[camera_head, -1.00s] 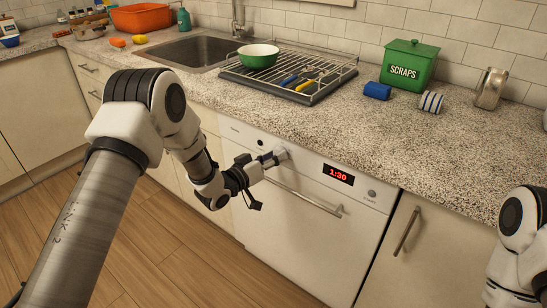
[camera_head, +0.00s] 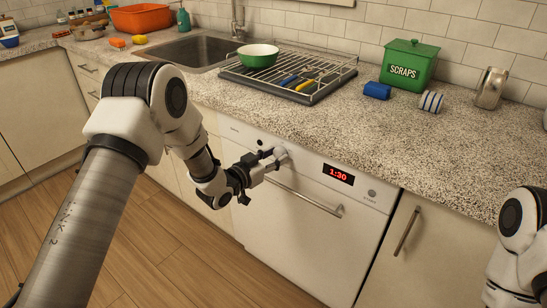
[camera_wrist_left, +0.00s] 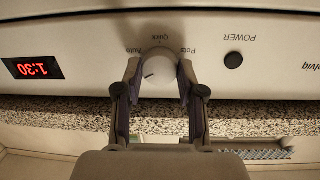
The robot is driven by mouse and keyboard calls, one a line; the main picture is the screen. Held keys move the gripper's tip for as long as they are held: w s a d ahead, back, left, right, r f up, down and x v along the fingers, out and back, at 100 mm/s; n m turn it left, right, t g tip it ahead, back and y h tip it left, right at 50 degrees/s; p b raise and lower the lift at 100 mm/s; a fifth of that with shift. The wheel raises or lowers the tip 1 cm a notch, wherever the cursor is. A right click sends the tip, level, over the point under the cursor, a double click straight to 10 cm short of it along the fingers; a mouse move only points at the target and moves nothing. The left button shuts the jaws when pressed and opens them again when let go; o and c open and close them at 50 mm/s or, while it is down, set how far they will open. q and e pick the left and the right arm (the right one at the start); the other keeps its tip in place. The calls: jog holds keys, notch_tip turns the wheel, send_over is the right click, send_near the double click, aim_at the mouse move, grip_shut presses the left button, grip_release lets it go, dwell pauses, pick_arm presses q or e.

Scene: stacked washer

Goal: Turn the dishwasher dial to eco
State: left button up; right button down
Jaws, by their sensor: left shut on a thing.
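The white dishwasher (camera_head: 315,235) is built in under the counter. Its round white dial (camera_head: 281,153) is on the front panel. In the left wrist view, upside down, the dial (camera_wrist_left: 158,68) has a dark pointer line slanting to the picture's lower left. The labels Auto, Quick and Pots show around it; I see no eco label, and the area below the dial is partly hidden by my fingers. My left gripper (camera_head: 275,158) is shut on the dial, one finger on each side in the wrist view (camera_wrist_left: 158,76). My right gripper is out of view.
A red 1:30 display (camera_head: 338,175) and a black power button (camera_wrist_left: 233,60) flank the dial. The long door handle (camera_head: 305,197) runs below it. The counter edge overhangs just above the panel. The dish rack (camera_head: 330,82) and green scraps bin (camera_head: 408,66) stand on top.

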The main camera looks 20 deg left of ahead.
pick_arm(q)
jog(key=o, duration=1.1)
jog(key=shift+o, duration=0.2)
jog(key=v, duration=1.2)
